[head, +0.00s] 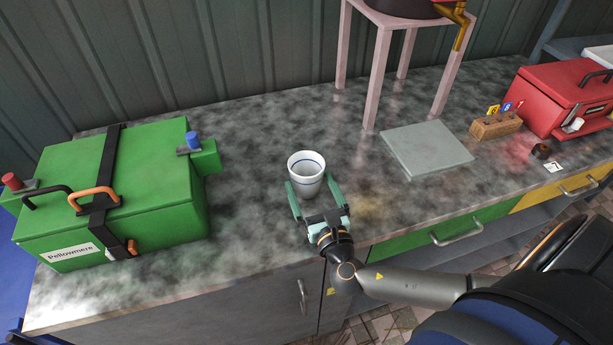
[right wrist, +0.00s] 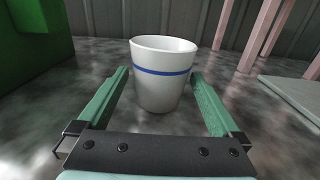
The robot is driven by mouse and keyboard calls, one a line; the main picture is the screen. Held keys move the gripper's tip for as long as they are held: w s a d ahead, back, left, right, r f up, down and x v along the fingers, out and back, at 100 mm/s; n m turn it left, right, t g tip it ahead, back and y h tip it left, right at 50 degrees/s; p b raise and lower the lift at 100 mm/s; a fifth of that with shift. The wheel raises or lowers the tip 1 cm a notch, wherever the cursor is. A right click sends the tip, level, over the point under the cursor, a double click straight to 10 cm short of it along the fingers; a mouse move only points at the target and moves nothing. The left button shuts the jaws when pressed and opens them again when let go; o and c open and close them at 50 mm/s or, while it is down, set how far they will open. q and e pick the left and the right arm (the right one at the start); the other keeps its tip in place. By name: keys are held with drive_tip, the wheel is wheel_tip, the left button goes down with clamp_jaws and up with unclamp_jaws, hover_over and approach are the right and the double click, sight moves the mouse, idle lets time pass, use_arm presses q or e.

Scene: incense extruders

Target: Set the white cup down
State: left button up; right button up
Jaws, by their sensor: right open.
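The white cup (head: 306,175) with a blue band stands upright on the grey mottled counter (head: 260,130). It looks empty inside. My right gripper (head: 315,191) is open, with its green fingers on either side of the cup's lower part. In the right wrist view the cup (right wrist: 162,85) stands between and a little beyond the fingers (right wrist: 158,92), with a visible gap on both sides. My left gripper is not in view.
A green box (head: 150,190) with a black strap stands on the left. A pink-legged stand (head: 380,70), a grey slab (head: 427,148), a wooden block with numbered tags (head: 495,125) and a red box (head: 565,95) are to the right. The counter around the cup is clear.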

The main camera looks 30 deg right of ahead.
sight(302, 164)
drive_tip(key=x, duration=0.3)
drive_tip(key=shift+w+d, duration=0.15)
drive_tip(key=shift+w, duration=0.2)
drive_tip(key=c, duration=1.2)
drive_tip(key=shift+c, duration=1.3)
drive_tip(key=shift+r, duration=0.1)
